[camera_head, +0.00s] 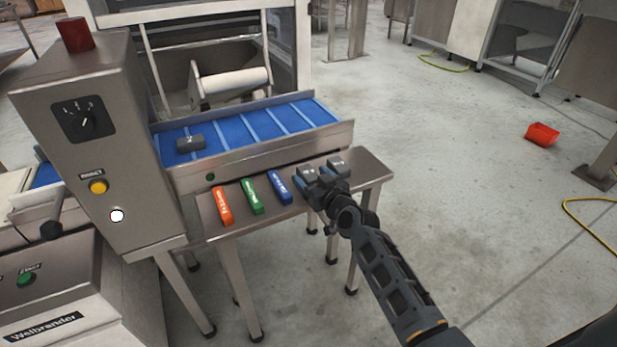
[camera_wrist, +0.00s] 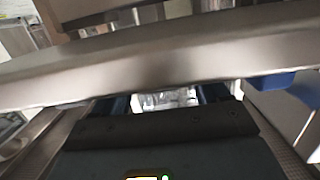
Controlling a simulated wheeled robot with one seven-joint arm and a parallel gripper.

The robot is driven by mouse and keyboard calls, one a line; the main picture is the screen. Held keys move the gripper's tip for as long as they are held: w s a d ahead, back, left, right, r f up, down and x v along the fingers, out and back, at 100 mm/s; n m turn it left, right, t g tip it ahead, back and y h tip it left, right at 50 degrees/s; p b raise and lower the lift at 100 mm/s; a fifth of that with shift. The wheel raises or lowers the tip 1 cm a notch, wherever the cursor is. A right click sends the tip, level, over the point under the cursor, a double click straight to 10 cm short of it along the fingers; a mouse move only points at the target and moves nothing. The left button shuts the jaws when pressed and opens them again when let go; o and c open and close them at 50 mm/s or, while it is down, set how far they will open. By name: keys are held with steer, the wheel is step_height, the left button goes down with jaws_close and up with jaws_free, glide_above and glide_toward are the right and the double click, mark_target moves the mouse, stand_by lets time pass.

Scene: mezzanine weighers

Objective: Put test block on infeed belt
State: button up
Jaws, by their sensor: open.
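The infeed belt (camera_head: 262,126) is blue with pale cross bars, behind a steel side rail. A dark grey block (camera_head: 190,143) lies on its left part. On the steel shelf in front are an orange bar (camera_head: 222,206), a green bar (camera_head: 251,196), a blue bar (camera_head: 280,187) and two grey blocks, one (camera_head: 309,173) by my gripper and one (camera_head: 337,164) to its right. I cannot tell which is the test block. My gripper (camera_head: 318,183) is open at the shelf's front, close to the nearer grey block; contact is unclear. The wrist view shows my gripper (camera_wrist: 166,100) too.
A steel control cabinet (camera_head: 100,150) with a dial, a yellow button and a red top stands left of the belt. The shelf (camera_head: 360,165) is bare at its right end. A red bin (camera_head: 541,134) lies on the open floor at right.

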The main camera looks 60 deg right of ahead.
steer(key=c, duration=1.2)
